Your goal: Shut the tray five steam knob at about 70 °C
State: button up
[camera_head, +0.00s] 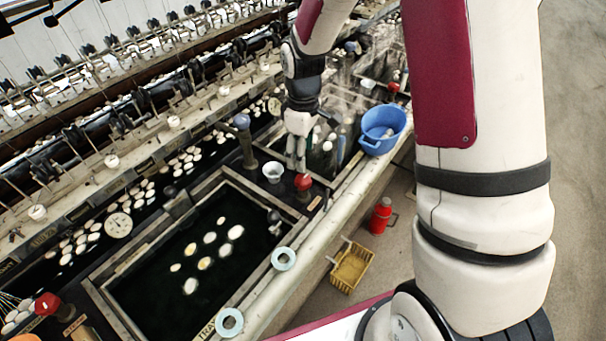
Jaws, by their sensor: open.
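A red knob (303,182) stands on a post at the far right corner of the near dark water basin (140,259). My gripper (297,165) points down just above and behind this knob, its fingers apart. I cannot tell whether the fingertips touch the knob. A second red knob (47,304) is at the lower left, and a blue knob (242,121) stands behind the basin. A round dial gauge (118,225) is left of the basin; its reading is too small to make out. Tray label numbers are unreadable, so I cannot tell which knob belongs to tray five.
White cocoons (235,232) float in the basin. A small white cup (273,172) stands close left of the gripper. Bottles (327,150) stand to its right, near a blue tub (382,129) on the ledge. A yellow basket (352,266) and a red canister (381,215) are on the floor.

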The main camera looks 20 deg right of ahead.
aim_at(303, 179)
notch_tip(303, 179, down, 9)
jog(key=shift+f+p, duration=0.2)
jog(key=shift+p, duration=0.25)
jog(key=c, duration=1.1)
